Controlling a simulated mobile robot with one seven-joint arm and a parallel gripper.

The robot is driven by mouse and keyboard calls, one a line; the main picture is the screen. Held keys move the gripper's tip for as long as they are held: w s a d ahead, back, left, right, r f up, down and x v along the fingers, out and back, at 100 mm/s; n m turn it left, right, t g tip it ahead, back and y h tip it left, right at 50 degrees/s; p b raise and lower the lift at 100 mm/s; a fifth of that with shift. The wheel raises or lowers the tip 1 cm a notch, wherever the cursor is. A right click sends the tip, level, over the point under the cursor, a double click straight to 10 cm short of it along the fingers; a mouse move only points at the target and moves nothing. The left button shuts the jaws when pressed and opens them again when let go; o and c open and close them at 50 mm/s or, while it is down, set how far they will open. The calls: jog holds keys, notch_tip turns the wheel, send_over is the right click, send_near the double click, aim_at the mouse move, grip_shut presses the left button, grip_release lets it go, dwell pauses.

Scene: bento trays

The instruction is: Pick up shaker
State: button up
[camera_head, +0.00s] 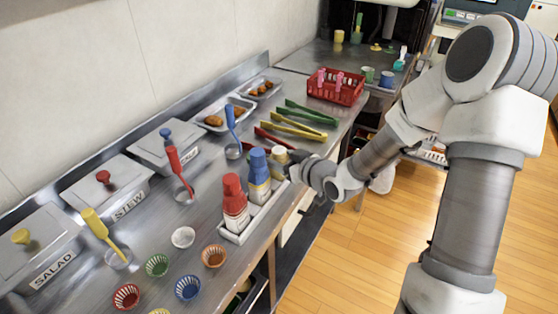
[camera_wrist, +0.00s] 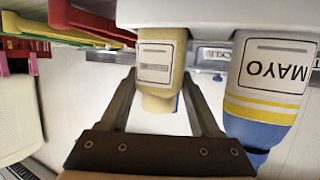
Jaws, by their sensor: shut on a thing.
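The shaker (camera_head: 280,154) is small, cream-yellow and labelled. It stands at the far end of a white holder (camera_head: 234,237), beside the blue-capped mayo bottle (camera_head: 259,178). My gripper (camera_head: 290,161) reaches it from the right, over the counter's front edge. In the wrist view, which is upside down, the shaker (camera_wrist: 156,60) sits between the two fingers (camera_wrist: 158,75), and they are shut on it. Its base appears to touch the holder (camera_wrist: 210,12). The mayo bottle (camera_wrist: 268,85) stands close beside the fingers.
A red-capped bottle (camera_head: 234,200) shares the holder. Tongs (camera_head: 300,125) and a red basket (camera_head: 338,88) lie farther back. Ladles, lidded containers (camera_head: 110,190) and small coloured cups (camera_head: 188,287) cover the left and front of the counter. The floor on the right is open.

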aim_at(283, 150)
jog(key=r, duration=0.2)
jog(key=d+r+p, duration=0.1)
jog(key=r, duration=0.1)
jog(key=shift+s+r, duration=0.1)
jog(key=shift+r, duration=0.25)
jog(key=s+d+r+p, duration=0.3)
jog(key=d+r, duration=0.3)
jog(key=d, duration=0.4)
jog(key=shift+s+p, duration=0.4)
jog(key=shift+p, duration=0.2)
jog(key=o, duration=0.8)
jog(key=shift+c, duration=0.2)
jog(key=shift+a+r, duration=0.1)
